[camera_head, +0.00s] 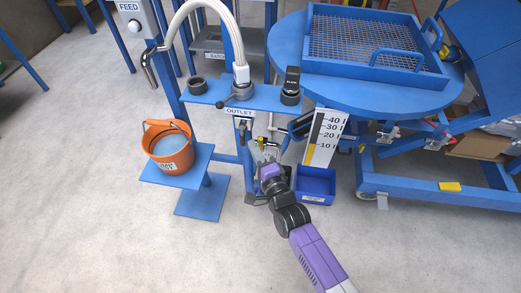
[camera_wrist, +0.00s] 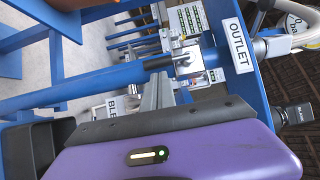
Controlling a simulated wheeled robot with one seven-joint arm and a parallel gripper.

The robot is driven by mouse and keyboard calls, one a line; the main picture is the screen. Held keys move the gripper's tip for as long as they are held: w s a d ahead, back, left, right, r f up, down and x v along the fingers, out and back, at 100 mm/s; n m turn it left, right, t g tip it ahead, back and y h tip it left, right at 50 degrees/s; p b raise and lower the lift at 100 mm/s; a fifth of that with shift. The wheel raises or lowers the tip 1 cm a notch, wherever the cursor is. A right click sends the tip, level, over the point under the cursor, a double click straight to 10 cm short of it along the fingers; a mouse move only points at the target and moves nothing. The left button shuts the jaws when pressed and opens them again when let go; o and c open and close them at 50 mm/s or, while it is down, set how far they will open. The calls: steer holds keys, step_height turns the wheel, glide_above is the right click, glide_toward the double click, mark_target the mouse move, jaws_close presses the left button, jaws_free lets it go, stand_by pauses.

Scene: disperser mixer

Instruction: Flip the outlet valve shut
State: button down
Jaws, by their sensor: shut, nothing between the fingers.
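The OUTLET label (camera_head: 239,112) is on the front edge of the blue shelf. It also shows in the wrist view (camera_wrist: 237,46). In the wrist view, a silver fitting (camera_wrist: 187,62), apparently the outlet valve, sits on the blue pipe beside this label. My gripper (camera_head: 260,150) is just below and right of the label in the head view, close to the pipework. It is shut with nothing held. My gripper's purple body fills the lower wrist view. I cannot tell whether the fingertips touch the valve.
An orange bucket (camera_head: 168,146) stands on a small blue platform at left. A blue bin (camera_head: 315,186) and a scale board (camera_head: 325,136) are at right. A blue round table with a mesh tray (camera_head: 370,44) is behind. A BLEED label (camera_wrist: 110,107) is partly hidden. The front floor is clear.

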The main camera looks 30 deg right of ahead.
steer(key=shift+w+a, duration=0.25)
steer(key=shift+w, duration=0.1)
steer(key=shift+a+f+b, duration=0.15)
steer(key=shift+f+b, duration=0.05)
steer(key=shift+b, duration=0.35)
